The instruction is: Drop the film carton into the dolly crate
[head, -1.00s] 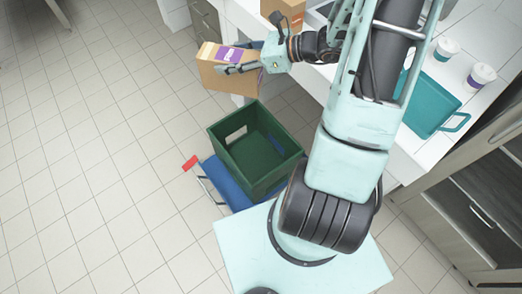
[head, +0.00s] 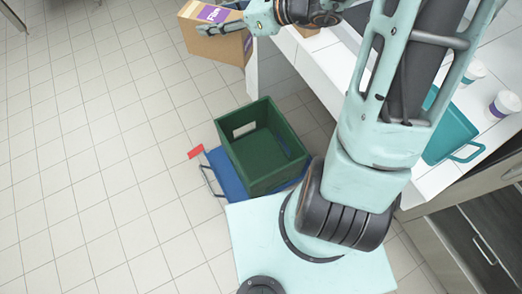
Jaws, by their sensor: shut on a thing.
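The film carton (head: 214,45) is a brown cardboard box with a purple and white label, at the top of the head view. My gripper (head: 232,27) is shut on it and holds it in the air beside the counter, above the floor. The dolly crate (head: 264,152) is green, open at the top and looks empty inside. It stands on a blue dolly (head: 226,176) on the floor, lower in the picture than the carton. The carton is apart from the crate.
The white counter (head: 324,70) runs along the right, with a teal tray (head: 450,135) and white cups with purple bands (head: 505,103) on it. Part of another brown box shows behind my gripper. A red piece (head: 195,152) sticks out at the dolly's left. The tiled floor at left is clear.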

